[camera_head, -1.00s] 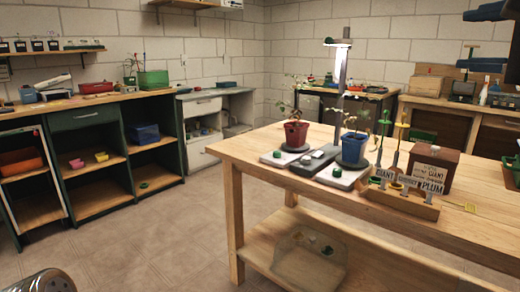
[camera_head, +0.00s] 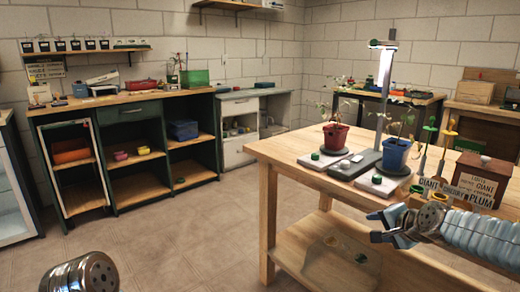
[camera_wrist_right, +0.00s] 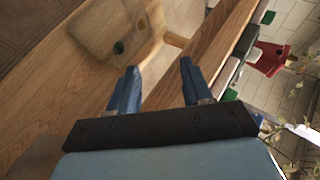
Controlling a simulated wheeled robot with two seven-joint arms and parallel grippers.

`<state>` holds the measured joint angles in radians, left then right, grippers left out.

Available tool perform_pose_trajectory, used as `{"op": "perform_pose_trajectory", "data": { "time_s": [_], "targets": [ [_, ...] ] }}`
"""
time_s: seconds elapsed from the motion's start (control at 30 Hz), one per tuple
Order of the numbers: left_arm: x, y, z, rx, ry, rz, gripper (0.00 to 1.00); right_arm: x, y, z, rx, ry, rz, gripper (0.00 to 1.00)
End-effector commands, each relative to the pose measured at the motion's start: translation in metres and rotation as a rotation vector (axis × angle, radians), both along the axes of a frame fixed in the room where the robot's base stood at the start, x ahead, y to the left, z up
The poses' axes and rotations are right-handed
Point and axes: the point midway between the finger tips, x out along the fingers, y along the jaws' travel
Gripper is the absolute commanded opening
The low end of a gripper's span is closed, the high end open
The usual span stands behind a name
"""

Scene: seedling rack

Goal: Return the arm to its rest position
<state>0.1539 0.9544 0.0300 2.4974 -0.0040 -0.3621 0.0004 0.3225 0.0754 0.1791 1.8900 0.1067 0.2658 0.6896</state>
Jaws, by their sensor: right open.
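My right gripper (camera_head: 378,226) is in front of the near edge of the wooden table (camera_head: 283,160), at the lower right of the head view. Its blue fingers are apart with nothing between them. In the right wrist view the open fingers (camera_wrist_right: 158,68) point toward the table edge and the lower shelf. My right arm (camera_head: 480,236) comes in from the right and hides part of the table's front. My left gripper is out of view; only a metal arm part of mine shows at the bottom left.
A red pot (camera_head: 335,136) and a blue pot (camera_head: 396,154) with seedlings stand on the table. Label signs (camera_head: 455,191) and a brown box (camera_head: 482,176) stand near the right gripper. A green-framed shelf unit (camera_head: 110,143) is at the left. The floor (camera_head: 190,235) between is clear.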

Motion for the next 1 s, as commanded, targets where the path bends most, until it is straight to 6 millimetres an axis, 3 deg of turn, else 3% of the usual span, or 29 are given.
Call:
{"op": "perform_pose_trajectory", "data": {
  "time_s": [0.03,0.1,0.27,0.37,0.5,0.63,0.8,0.9,1.0],
  "targets": [
    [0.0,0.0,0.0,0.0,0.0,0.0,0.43,0.001,0.013,-0.04,-0.017,0.05,0.044,0.49],
    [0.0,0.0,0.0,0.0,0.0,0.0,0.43,-0.001,0.032,-0.09,-0.051,0.106,0.11,0.49],
    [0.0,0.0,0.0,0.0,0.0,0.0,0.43,-0.028,0.078,-0.201,-0.123,0.23,0.279,0.49],
    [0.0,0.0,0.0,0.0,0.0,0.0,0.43,-0.06,0.109,-0.264,-0.164,0.304,0.4,0.49],
    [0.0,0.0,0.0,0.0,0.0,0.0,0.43,-0.123,0.15,-0.341,-0.215,0.398,0.587,0.49],
    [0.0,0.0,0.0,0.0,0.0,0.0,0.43,-0.189,0.18,-0.391,-0.249,0.468,0.759,0.49],
    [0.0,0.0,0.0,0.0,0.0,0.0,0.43,-0.254,0.201,-0.423,-0.272,0.52,0.92,0.49],
    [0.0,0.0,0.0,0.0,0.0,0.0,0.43,-0.273,0.206,-0.429,-0.277,0.531,0.966,0.49],
    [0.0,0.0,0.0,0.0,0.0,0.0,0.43,-0.278,0.207,-0.431,-0.28,0.534,0.982,0.49]
  ]
}}
